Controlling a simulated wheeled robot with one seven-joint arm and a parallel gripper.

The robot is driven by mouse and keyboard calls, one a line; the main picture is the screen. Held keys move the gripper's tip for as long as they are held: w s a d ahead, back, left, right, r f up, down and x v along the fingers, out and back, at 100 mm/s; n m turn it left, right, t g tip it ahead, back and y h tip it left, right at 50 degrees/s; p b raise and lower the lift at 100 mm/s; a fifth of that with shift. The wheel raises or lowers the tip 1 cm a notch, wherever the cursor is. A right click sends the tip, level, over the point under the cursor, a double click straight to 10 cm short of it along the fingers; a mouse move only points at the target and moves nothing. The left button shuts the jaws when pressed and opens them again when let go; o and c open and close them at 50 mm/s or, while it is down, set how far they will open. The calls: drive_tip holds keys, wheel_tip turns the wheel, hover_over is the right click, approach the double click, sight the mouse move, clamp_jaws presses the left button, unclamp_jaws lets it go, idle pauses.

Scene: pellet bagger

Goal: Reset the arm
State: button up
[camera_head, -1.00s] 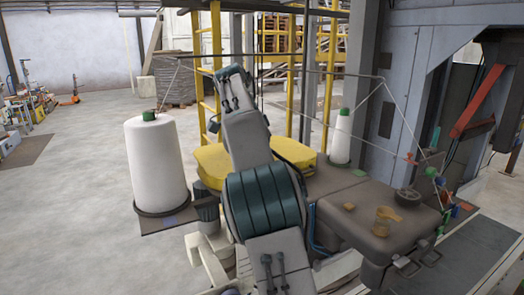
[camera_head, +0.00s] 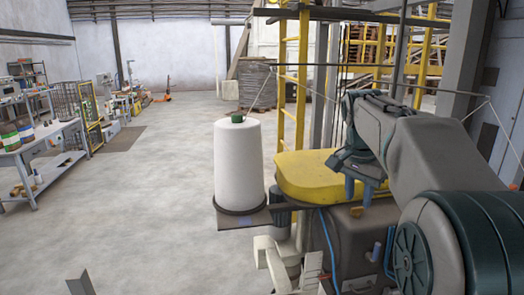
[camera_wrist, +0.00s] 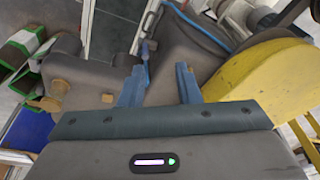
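My arm reaches in from the right of the head view, bent over the grey machine, and ends in my gripper (camera_head: 359,192). Its two blue fingers point down, just in front of the yellow cover. In the wrist view my gripper (camera_wrist: 160,70) has its fingers well apart, with nothing held between them. Beyond them lies the grey machine top (camera_wrist: 115,58). The arm hides much of the machine's right side in the head view.
The yellow cover (camera_head: 300,176) lies close beside my gripper. A large white thread cone (camera_head: 238,165) stands to its left. Yellow posts (camera_head: 303,70) rise behind. A workbench (camera_head: 45,150) stands at far left. Open floor (camera_head: 130,200) lies between bench and cone.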

drive_tip(key=s+a+f+n+t, duration=0.1)
drive_tip(key=s+a+f+n, duration=0.2)
drive_tip(key=s, duration=0.8)
drive_tip(key=s+a+f+n+y, duration=0.1)
drive_tip(key=s+a+f+n, duration=0.3)
drive_tip(key=s+f+n, duration=0.3)
drive_tip(key=s+f, duration=0.5)
drive_tip(key=shift+t+y, duration=0.3)
drive_tip(key=shift+t, duration=0.1)
drive_tip(key=shift+a, duration=0.1)
